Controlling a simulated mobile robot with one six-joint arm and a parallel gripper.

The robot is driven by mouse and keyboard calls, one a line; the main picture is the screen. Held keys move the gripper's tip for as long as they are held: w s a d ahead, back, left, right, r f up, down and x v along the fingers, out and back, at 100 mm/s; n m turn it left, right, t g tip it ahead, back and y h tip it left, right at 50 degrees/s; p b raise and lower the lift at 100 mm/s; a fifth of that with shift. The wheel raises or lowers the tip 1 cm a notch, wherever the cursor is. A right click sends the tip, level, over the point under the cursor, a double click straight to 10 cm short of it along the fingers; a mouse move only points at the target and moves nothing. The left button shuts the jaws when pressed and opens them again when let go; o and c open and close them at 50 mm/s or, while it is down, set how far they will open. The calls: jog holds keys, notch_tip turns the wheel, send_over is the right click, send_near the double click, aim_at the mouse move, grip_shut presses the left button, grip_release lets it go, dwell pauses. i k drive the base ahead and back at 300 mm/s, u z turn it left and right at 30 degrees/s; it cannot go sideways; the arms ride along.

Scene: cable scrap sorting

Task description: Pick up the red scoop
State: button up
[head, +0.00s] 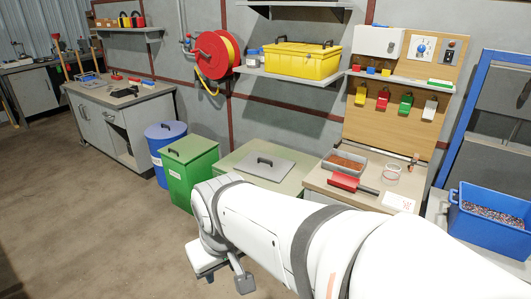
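The red scoop (343,182) lies on the light-topped bench at the right, in front of a grey tray (331,167) of reddish-brown granules. Its dark handle points right, toward a white card with red marks (398,202). My white arm reaches across the lower middle of the view. My gripper (228,279) hangs at the arm's far end, low over the floor, left of the bench and well apart from the scoop. Only part of it shows, so whether its fingers are open or shut is unclear. No object is visible in it.
A clear round container (391,174) stands right of the scoop. A handled grey lid (264,165) lies left of the bench. A green bin (190,171) and a blue drum (165,148) stand further left. A blue crate of granules (486,232) sits at the right. The left floor is clear.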

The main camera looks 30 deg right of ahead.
aim_at(340, 179)
jog(key=z, duration=0.65)
jog(key=i, duration=1.3)
jog(key=z, duration=1.3)
jog(key=i, duration=0.7)
jog(key=z, duration=0.3)
jog(key=k, duration=0.9)
jog(key=z, duration=0.15)
jog(key=i, duration=0.9)
jog(key=u, duration=0.05)
